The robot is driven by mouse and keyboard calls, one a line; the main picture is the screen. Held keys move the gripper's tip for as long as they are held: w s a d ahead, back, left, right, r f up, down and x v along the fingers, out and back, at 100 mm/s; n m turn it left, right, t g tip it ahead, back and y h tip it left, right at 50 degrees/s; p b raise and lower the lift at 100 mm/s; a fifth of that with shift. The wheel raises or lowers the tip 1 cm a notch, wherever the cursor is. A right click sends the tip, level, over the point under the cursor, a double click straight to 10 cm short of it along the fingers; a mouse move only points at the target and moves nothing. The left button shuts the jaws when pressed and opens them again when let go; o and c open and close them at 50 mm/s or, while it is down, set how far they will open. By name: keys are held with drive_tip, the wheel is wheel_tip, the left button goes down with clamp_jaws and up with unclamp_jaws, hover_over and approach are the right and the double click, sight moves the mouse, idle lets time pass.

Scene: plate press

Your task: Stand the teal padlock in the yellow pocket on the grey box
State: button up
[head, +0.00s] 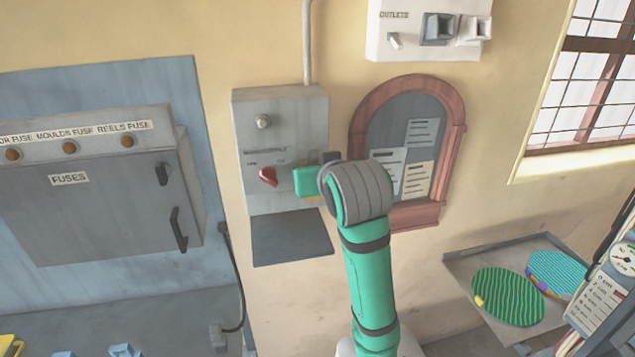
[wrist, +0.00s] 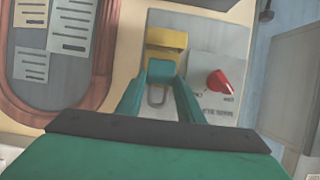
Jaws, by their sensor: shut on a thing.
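The teal padlock (wrist: 161,70) shows in the wrist view between the two teal fingers of my gripper (wrist: 160,82), which is shut on it. Its grey shackle points back toward the hand, upward on the box, as the box lettering appears inverted. The padlock's body end is at the near edge of the yellow pocket (wrist: 165,38); I cannot tell if it is inside. In the head view my gripper (head: 306,182) is in front of the grey box (head: 285,125) and hides the padlock. Only a sliver of the yellow pocket (head: 314,198) shows below it.
A red knob (head: 268,176) sticks out of the grey box left of my gripper. A round-topped notice board (head: 422,120) is on the wall to the right. A fuse cabinet (head: 90,200) stands left. A tray (head: 470,285) with two ribbed discs is at lower right.

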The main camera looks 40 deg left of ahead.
drive_tip(key=shift+f, duration=1.6)
drive_tip(key=shift+w+f, duration=0.1)
drive_tip(key=shift+f, duration=0.1)
drive_tip(key=shift+a+f, duration=0.1)
drive_tip(key=shift+f, duration=0.35)
drive_tip(key=o, duration=1.1)
drive_tip(key=shift+f, duration=0.25)
drive_tip(key=shift+r, duration=0.45)
drive_tip(key=shift+s+d+r, duration=0.2)
drive_tip(key=shift+s+r, duration=0.05)
drive_tip(key=shift+r, duration=0.05)
drive_tip(key=v, duration=1.1)
drive_tip(key=shift+d+r, duration=0.15)
drive_tip(key=shift+r, duration=0.25)
drive_tip(key=shift+s, duration=0.1)
